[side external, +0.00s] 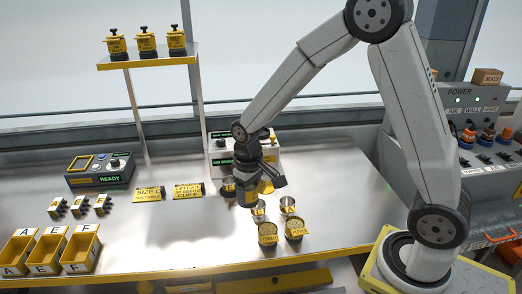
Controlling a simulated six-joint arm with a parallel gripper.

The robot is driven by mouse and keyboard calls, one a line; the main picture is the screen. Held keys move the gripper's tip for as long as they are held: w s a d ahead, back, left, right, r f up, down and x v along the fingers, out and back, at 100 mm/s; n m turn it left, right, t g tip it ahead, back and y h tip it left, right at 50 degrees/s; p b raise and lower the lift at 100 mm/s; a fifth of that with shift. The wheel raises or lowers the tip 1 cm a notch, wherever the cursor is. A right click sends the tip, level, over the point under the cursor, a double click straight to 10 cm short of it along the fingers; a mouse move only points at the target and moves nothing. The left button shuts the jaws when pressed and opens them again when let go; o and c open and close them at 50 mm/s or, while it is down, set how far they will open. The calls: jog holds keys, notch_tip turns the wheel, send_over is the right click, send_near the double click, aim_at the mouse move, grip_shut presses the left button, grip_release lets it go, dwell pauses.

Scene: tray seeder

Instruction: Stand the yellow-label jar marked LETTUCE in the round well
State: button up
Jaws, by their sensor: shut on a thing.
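My gripper (258,190) is above the middle of the bench, pointing down in front of the white machine. It is shut on a dark jar (245,197) with some yellow showing, partly hidden by the fingers. I cannot read its label, so I cannot tell whether it is the LETTUCE one. Two dark jars with yellow labels stand at the bench front, a left jar (268,234) and a right jar (294,229) that seems to read PEPPER. I cannot make out the round well; the gripper and jar may cover it.
The white machine (218,153) is behind. A shelf (148,58) with three yellow jars is back left. Yellow bins (80,250) stand front left.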

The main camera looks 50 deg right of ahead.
jog(key=shift+w, duration=0.1)
jog(key=w+d+f+n, duration=0.1)
jog(key=w+d+n, duration=0.2)
jog(key=w+n, duration=0.2)
jog(key=shift+w+f, duration=0.15)
jog(key=shift+f, duration=0.1)
dwell(0.5)
send_over(212, 204)
jog(key=s, duration=0.1)
notch_tip(212, 204, down, 8)
jog(key=shift+f, duration=0.25)
jog(key=shift+w+f, duration=0.35)
jog(key=shift+f, duration=0.15)
jog(key=shift+w+f, duration=0.15)
jog(key=shift+f, duration=1.6)
